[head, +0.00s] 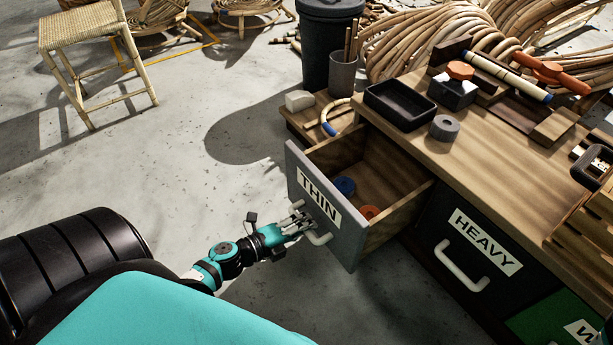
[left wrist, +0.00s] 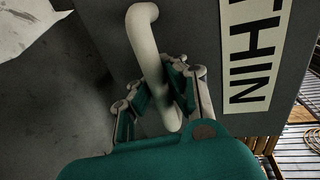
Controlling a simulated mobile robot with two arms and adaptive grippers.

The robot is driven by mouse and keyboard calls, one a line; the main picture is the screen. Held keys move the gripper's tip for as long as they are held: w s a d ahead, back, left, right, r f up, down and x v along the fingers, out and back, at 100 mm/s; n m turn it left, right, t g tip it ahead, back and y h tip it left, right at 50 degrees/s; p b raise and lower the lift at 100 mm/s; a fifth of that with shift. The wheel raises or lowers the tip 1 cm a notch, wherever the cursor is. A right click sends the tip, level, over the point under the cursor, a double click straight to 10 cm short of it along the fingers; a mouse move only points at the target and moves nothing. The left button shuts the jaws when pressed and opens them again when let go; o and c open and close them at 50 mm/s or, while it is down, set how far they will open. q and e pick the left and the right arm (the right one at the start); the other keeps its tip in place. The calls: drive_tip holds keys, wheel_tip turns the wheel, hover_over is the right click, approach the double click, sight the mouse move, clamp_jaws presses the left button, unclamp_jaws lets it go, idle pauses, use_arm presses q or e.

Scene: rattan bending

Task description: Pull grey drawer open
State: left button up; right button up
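The grey drawer (head: 349,249), with a white THIN label (head: 319,194), stands pulled well out of the wooden workbench. Its inside shows a blue roll (head: 344,186) and an orange roll (head: 369,212). My left gripper (head: 304,228) is at the drawer's pale bar handle (head: 320,240). In the left wrist view the fingers of the left gripper (left wrist: 158,95) lie on both sides of the handle (left wrist: 145,40) and close against it. The lower end of the handle is partly hidden by the gripper. My right gripper is not in view.
A dark HEAVY drawer (head: 458,262) and a green drawer (head: 550,318) sit shut to the right. The workbench top (head: 480,160) carries a black tray (head: 399,103), a grey ring (head: 444,128) and tools. Open floor (head: 200,175) lies to the left of the grey drawer.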

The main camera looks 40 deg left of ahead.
use_arm(q)
drive_tip(key=o, duration=0.7)
drive_tip(key=v, duration=1.2)
